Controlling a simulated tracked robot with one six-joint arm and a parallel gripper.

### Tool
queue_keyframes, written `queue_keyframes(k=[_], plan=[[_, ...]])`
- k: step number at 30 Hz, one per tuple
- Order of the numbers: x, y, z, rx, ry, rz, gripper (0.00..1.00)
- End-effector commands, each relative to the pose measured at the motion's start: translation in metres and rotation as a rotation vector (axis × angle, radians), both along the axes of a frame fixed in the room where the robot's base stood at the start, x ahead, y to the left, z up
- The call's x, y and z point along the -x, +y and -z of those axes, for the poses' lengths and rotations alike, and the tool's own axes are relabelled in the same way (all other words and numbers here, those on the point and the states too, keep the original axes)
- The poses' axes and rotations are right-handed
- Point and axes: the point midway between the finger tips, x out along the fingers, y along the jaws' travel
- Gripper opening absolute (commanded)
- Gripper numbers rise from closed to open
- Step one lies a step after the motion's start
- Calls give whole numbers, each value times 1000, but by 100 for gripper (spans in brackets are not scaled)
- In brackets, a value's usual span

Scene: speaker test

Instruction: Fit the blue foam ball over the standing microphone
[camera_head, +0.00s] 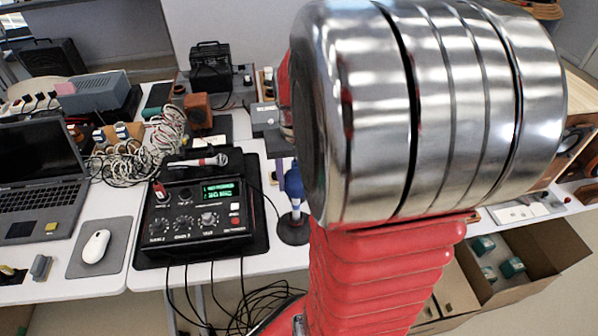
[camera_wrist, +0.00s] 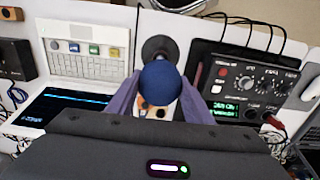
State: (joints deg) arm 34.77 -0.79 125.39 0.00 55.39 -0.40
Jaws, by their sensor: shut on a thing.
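The blue foam ball (camera_wrist: 160,83) is between the two fingers of my gripper (camera_wrist: 158,100) in the wrist view, and my gripper is shut on it. In the head view the ball (camera_head: 293,180) shows as a blue shape just below the gripper, partly hidden by my arm. The standing microphone's round dark base (camera_head: 293,232) is on the white table right below the ball. Its base also shows beyond the ball in the wrist view (camera_wrist: 158,46). The ball hides the microphone's upper part, and I cannot tell how far it is over it.
A black mixer (camera_head: 200,215) on a dark mat stands left of the microphone, with a handheld microphone (camera_head: 200,160) lying behind it. A white keypad device (camera_wrist: 88,48) is on the other side. Cables hang off the front edge. An open box (camera_head: 520,265) stands below at right.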

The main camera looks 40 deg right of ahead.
Motion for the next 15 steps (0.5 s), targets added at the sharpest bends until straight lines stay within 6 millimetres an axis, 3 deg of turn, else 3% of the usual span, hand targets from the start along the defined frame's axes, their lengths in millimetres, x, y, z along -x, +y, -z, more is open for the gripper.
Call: queue_keyframes(k=[15], plan=[[0, 0, 14, 0, 0, 1, 26]])
